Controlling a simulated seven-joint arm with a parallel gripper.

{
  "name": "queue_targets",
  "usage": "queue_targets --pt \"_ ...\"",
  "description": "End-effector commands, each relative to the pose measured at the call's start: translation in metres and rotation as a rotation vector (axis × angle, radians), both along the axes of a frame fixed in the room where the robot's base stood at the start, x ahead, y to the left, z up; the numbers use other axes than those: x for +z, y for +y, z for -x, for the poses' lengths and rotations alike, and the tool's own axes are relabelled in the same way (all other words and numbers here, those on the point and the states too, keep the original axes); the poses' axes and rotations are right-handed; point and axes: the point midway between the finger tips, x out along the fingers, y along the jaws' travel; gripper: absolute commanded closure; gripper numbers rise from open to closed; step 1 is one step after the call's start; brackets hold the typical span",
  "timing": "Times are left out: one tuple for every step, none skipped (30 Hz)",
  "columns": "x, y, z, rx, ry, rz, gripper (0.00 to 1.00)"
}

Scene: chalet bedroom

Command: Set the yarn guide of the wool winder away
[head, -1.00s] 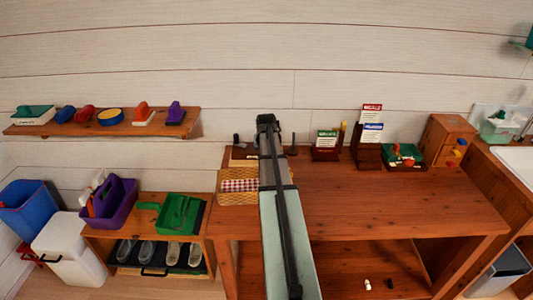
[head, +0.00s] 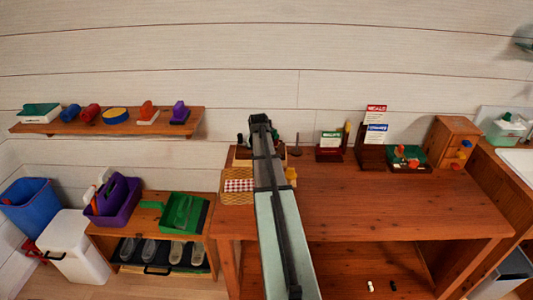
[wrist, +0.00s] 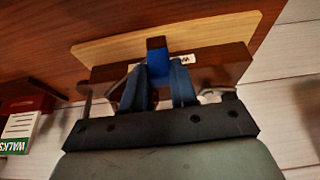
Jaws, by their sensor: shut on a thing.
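In the wrist view my gripper (wrist: 158,90) is shut on a small blue piece (wrist: 157,60), which I take to be the yarn guide; my fingers hide much of it. Just beyond it is a dark wooden block (wrist: 215,65) with a partly hidden white label (wrist: 182,59), on a pale wooden board (wrist: 105,48). This looks like the wool winder, though I cannot tell whether the blue piece touches it. In the head view my gripper (head: 260,120) is at the back of the table, and my arm hides most of what is there.
A basket with a checked cloth (head: 238,186) lies left of my arm on the table (head: 400,205). Sign holders (head: 330,152) (head: 372,157), a green-topped item (head: 408,155) and a small drawer cabinet (head: 450,143) stand along the back right. The table's front right is clear.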

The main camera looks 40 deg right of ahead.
Motion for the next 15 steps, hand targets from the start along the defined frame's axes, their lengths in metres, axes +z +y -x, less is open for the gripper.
queue_targets --pt "0.0003 0.0022 -0.0028 0.001 -0.005 -0.003 1.00" --pt "0.0004 0.0022 -0.0028 0.001 -0.005 -0.003 1.00" --pt "0.0004 0.0023 -0.0029 0.002 -0.006 -0.004 1.00" --pt "0.0004 0.0025 -0.0030 0.002 -0.006 -0.005 1.00" --pt "0.0004 0.0026 -0.0032 0.002 -0.006 -0.005 1.00" --pt "0.0004 0.0028 -0.0034 0.003 -0.007 -0.005 1.00" --pt "0.0004 0.0030 -0.0035 0.003 -0.008 -0.006 0.72" --pt "0.0004 0.0030 -0.0037 0.003 -0.008 -0.006 0.69" --pt "0.0004 0.0030 -0.0037 0.003 -0.008 -0.006 0.65" --pt "0.0004 0.0030 -0.0035 0.003 -0.008 -0.006 0.62" --pt "0.0004 0.0029 -0.0035 0.003 -0.007 -0.005 0.59" --pt "0.0004 0.0028 -0.0033 0.003 -0.007 -0.005 0.56" --pt "0.0004 0.0026 -0.0032 0.003 -0.007 -0.005 0.53" --pt "0.0003 0.0025 -0.0030 0.002 -0.006 -0.005 0.50" --pt "0.0003 0.0024 -0.0028 0.002 -0.006 -0.005 0.47"
